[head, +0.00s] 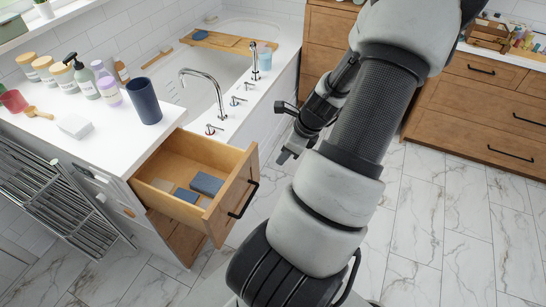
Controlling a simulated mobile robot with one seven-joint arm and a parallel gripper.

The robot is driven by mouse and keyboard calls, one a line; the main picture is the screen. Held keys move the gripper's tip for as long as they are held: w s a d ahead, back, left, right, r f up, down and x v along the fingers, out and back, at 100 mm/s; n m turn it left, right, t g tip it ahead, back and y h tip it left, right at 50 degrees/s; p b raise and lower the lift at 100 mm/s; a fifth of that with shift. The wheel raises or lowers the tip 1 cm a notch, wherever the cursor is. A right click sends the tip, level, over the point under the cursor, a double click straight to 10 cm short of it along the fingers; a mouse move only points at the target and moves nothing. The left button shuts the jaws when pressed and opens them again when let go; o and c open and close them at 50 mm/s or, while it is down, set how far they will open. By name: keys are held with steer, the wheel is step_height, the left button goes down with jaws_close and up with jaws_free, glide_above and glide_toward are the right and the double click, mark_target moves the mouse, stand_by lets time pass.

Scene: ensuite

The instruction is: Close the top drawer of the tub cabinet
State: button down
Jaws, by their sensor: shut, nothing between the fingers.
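The top drawer (232,203) of the tub cabinet is pulled well out. It has a wooden front with a black bar handle (243,200) facing right. The tub cabinet has a white top (88,112), and a lower wooden front (178,238) shows below the open drawer. My gripper (284,157) is shut and empty. In the picture it appears right of and above the drawer front, apart from the handle. My arm hides part of the floor.
A bathtub (245,28) with a chrome faucet (205,90) lies behind the drawer. Bottles and a dark blue cup (144,101) stand on the cabinet top. A towel rack (60,200) is at left. Wooden drawers (480,110) stand at right. The marble floor (430,230) is clear.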

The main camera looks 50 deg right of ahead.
steer(key=w+a+f+b, duration=0.1)
steer(key=w+a+f, duration=0.1)
steer(key=w+f, duration=0.4)
steer(key=shift+x, duration=1.1)
steer(key=shift+a, duration=0.1)
